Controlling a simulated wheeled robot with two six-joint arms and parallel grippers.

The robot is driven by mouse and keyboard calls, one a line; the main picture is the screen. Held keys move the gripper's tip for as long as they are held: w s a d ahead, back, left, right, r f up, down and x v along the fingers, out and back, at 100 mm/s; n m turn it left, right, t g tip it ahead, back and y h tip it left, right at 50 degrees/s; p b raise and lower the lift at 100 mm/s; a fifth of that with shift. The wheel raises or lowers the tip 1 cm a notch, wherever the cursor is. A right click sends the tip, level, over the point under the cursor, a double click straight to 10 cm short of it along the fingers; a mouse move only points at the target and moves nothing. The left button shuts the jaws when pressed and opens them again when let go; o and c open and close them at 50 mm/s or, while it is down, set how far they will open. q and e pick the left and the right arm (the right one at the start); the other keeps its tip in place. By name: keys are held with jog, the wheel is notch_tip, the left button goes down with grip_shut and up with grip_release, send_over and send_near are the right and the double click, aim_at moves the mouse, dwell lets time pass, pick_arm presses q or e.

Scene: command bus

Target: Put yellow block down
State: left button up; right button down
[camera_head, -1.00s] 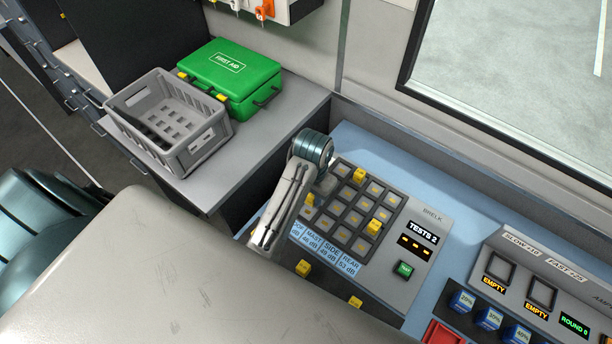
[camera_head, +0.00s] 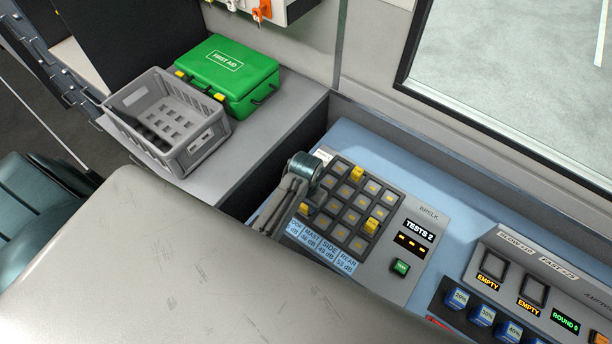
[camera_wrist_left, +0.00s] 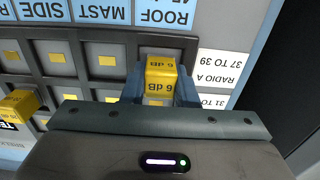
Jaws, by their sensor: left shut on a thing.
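The yellow block (camera_wrist_left: 160,78), marked 6 dB, is between the fingers of my left gripper (camera_wrist_left: 160,92) in the left wrist view. My left gripper is shut on it. The block is at the ROOF column of the button panel (camera_wrist_left: 85,82), in the row nearest the labels. Whether it rests in the cell or hangs just above cannot be told. In the head view, my left wrist and gripper (camera_head: 306,196) are over the panel's left corner, and the block (camera_head: 305,208) shows partly there. My right gripper is not in view.
A grey crate (camera_head: 118,102) and a green first aid case (camera_head: 228,62) stand on the counter at left. A pale grey surface fills the foreground.

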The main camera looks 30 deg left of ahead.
pick_arm(q)
jog(key=o, duration=1)
jog(key=shift+f, duration=0.1)
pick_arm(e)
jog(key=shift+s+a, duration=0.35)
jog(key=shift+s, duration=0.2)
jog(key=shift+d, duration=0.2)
pick_arm(q)
jog(key=shift+r, duration=0.35)
notch_tip(320, 180, up, 8)
jog(key=b, duration=0.3)
jog(key=shift+w+r, duration=0.1)
jog(key=shift+r, duration=0.05)
notch_tip(320, 180, up, 3)
jog(key=shift+r+p, duration=0.2)
jog(key=shift+p, duration=0.6)
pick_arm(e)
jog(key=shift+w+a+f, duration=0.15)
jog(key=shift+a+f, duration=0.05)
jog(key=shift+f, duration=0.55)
